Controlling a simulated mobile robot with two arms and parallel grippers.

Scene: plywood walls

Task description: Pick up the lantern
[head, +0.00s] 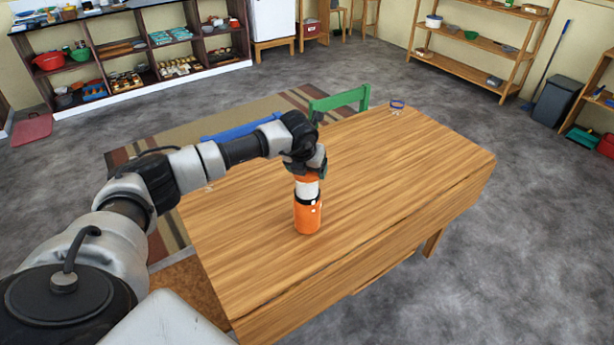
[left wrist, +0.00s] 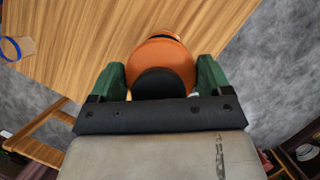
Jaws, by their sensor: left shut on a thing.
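The lantern (head: 308,216) is orange with a pale middle band and stands upright on the wooden table (head: 400,165), or just over it; I cannot tell if its base touches the wood. My left gripper (head: 309,172) reaches down onto its top from above. In the left wrist view the lantern's orange top (left wrist: 165,60) with a black centre sits between the two green fingers of my left gripper (left wrist: 163,78), which is shut on it. The gripper hides part of the lantern's top in the head view. My right gripper is not in view.
A clear cup with a blue rim (head: 397,107) stands at the table's far corner; it also shows in the left wrist view (left wrist: 16,48). A green chair (head: 340,101) and a blue chair (head: 240,128) are at the far side. The tabletop right of the lantern is clear.

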